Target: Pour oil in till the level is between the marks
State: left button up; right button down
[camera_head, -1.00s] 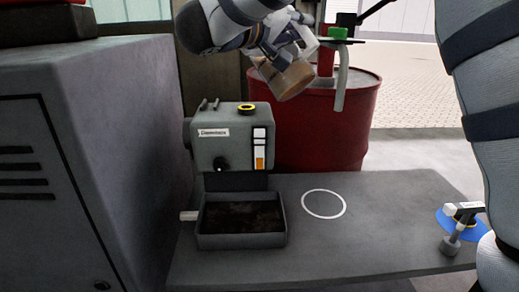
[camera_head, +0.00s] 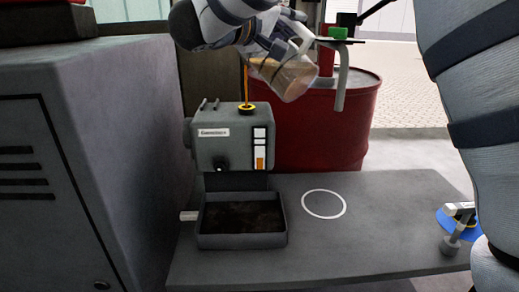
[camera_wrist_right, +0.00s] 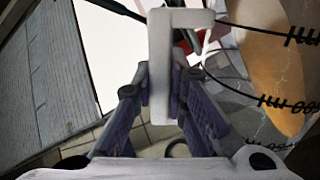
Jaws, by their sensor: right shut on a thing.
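My right gripper (camera_head: 283,40) is shut on the handle of a clear jug (camera_head: 291,78) with amber oil in it. In the right wrist view the pale handle (camera_wrist_right: 160,75) sits between the fingers of the gripper (camera_wrist_right: 165,90), with the marked jug wall (camera_wrist_right: 270,55) beside it. The jug is tilted to the left above the grey engine block (camera_head: 212,155). A thin amber stream (camera_head: 245,82) falls into the yellow-ringed filler opening (camera_head: 246,107). The sight gauge (camera_head: 259,150) shows orange in its lower part; its marks are too small to read. My left gripper is not in view.
A dark-bottomed tray (camera_head: 242,240) sits in front of the block on the grey table (camera_head: 380,225). A white ring (camera_head: 324,204) marks a clear spot. A red drum (camera_head: 325,135) stands behind, and a grey cabinet (camera_head: 90,150) at left.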

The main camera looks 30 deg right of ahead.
jog(key=shift+r, duration=0.1)
dwell(0.3)
jog(key=shift+w+f, duration=0.1)
jog(key=shift+f, duration=0.2)
dwell(0.3)
jog(key=shift+w+a+f+n, duration=0.1)
jog(key=shift+w+f+n, duration=0.1)
jog(key=shift+f+n, duration=0.2)
jog(key=shift+w+f, duration=0.15)
jog(key=shift+w, duration=0.05)
dwell(0.3)
jog(key=shift+n, duration=0.3)
